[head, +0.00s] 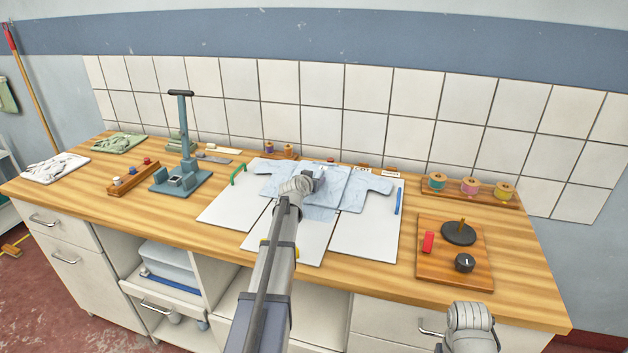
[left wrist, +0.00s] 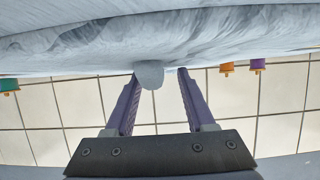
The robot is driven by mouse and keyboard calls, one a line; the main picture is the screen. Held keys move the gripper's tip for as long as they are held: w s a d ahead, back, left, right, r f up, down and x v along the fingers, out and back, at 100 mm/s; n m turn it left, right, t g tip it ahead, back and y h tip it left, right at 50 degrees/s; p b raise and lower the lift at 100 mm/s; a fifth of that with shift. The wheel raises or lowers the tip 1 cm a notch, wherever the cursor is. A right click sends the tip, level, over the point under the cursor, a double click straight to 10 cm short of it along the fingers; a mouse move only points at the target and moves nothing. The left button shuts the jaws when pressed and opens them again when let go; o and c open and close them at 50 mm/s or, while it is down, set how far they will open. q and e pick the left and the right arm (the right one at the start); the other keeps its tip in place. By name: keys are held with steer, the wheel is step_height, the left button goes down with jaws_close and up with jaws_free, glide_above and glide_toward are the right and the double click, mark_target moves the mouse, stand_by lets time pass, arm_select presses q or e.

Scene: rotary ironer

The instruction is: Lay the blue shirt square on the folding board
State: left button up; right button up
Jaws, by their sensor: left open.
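The light blue shirt (head: 352,190) lies spread across the upper part of the white folding board (head: 365,235). One sleeve reaches over the left panel and the other over the right panel. My left arm hides part of its body, so I cannot tell whether it lies square. My left gripper (head: 318,180) is over the middle of the shirt. In the left wrist view the left gripper (left wrist: 158,74) is open, and a small rounded bit of cloth (left wrist: 149,74) shows between its fingertips.
A wooden board with a black disc (head: 459,233) and knob lies right of the folding board. Thread spools (head: 470,186) stand behind it. A blue-grey press stand (head: 182,150), a white cloth (head: 55,168) and a green cloth (head: 118,143) are at left. Tiled wall closes the back.

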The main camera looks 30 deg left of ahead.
arm_select(q)
steer(key=p+v, duration=0.4)
steer(key=v, duration=0.8)
steer(key=shift+s, duration=0.1)
